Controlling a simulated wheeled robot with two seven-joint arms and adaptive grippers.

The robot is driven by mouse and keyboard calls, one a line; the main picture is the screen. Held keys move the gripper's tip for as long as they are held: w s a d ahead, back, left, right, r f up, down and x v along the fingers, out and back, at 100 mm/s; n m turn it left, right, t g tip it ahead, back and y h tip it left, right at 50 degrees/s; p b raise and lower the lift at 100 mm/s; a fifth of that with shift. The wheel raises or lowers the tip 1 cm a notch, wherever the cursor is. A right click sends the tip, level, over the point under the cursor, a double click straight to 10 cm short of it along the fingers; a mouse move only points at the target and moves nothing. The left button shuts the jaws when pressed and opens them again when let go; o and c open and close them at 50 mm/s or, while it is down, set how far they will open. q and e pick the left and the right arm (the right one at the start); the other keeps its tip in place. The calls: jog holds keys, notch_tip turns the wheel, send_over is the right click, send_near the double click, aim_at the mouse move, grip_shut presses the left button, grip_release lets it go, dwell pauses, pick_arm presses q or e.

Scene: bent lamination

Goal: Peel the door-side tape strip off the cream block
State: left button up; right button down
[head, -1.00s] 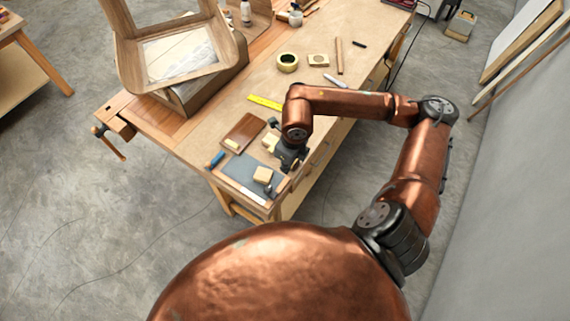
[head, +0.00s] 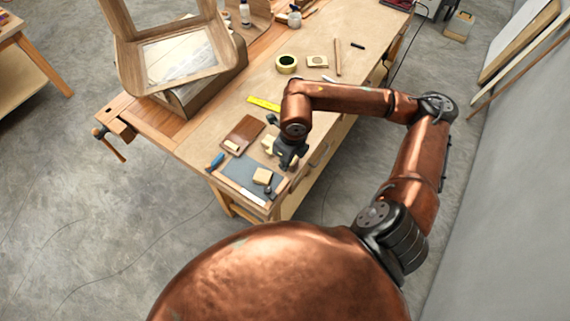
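A small cream block (head: 262,176) lies on the dark grey mat (head: 238,170) near the bench's front corner. A second cream piece (head: 267,144) shows just left of my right gripper, partly hidden by it. I cannot tell which one carries the tape, and no tape strip can be made out at this size. My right gripper (head: 284,164) points down over the bench's right edge, beside the second cream piece and above and right of the block on the mat. Its fingers are too small and dark to read, and contact cannot be told. My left gripper is not in view.
A brown board (head: 243,134), a blue-handled tool (head: 215,161) and a yellow rule (head: 264,103) lie nearby. A tape roll (head: 287,64) sits farther back. A wooden chair frame (head: 128,60) stands at the back left. The bench middle is fairly clear.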

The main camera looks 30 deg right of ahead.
jog(key=shift+r, duration=0.65)
jog(key=shift+r, duration=0.15)
